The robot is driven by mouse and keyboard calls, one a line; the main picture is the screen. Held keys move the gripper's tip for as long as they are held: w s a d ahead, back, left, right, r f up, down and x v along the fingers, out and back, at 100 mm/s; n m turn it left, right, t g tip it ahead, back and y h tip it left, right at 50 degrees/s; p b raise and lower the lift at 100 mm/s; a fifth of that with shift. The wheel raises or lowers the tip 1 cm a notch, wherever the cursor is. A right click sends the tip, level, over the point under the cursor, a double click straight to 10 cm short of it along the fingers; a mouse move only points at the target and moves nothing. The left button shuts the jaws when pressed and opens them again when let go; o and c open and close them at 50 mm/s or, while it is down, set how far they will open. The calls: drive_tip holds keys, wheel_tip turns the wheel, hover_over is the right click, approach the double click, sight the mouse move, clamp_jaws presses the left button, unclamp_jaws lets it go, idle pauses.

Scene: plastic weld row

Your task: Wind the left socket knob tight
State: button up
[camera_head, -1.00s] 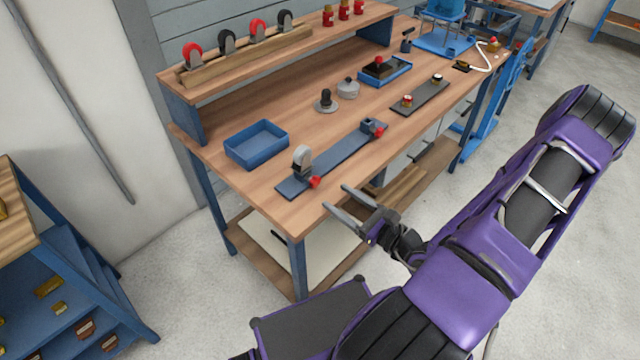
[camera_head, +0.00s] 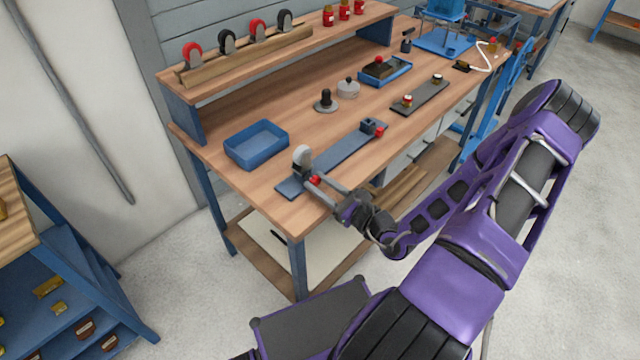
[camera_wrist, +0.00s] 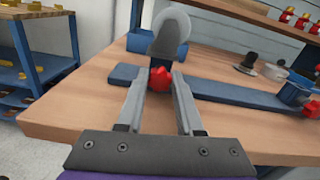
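The left socket knob (camera_head: 316,180) is red and sits on the front of the left socket, at the left end of a blue bar. A grey caster wheel (camera_head: 302,158) stands upright in that socket. In the wrist view the knob (camera_wrist: 160,78) lies between my fingertips, with the wheel (camera_wrist: 171,32) just behind it. My gripper (camera_head: 318,184) is open, with one finger on each side of the knob. I cannot tell whether the fingers touch it. A second red knob (camera_head: 379,132) is on the right socket (camera_head: 368,126).
The blue bar (camera_head: 345,152) lies along the bench (camera_head: 240,188) near its front edge. A blue tray (camera_head: 257,150) stands to the left, and a dark plate (camera_head: 420,97) lies to the right. A raised shelf (camera_head: 280,62) with caster wheels runs along the back.

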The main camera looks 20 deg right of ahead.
clamp_jaws()
drive_tip(key=shift+r+m+p, duration=0.25)
drive_tip(key=shift+m+p, duration=0.95)
drive_tip(key=shift+f+m+p, duration=0.25)
drive_tip(key=shift+m+p, duration=0.25)
drive_tip(key=shift+m, duration=0.7)
drive_tip(key=o, duration=0.7)
unclamp_jaws()
drive_tip(key=shift+c, duration=0.2)
drive_tip(key=v, duration=1.7)
drive_tip(key=shift+s, duration=0.25)
drive_tip(key=shift+d, duration=0.15)
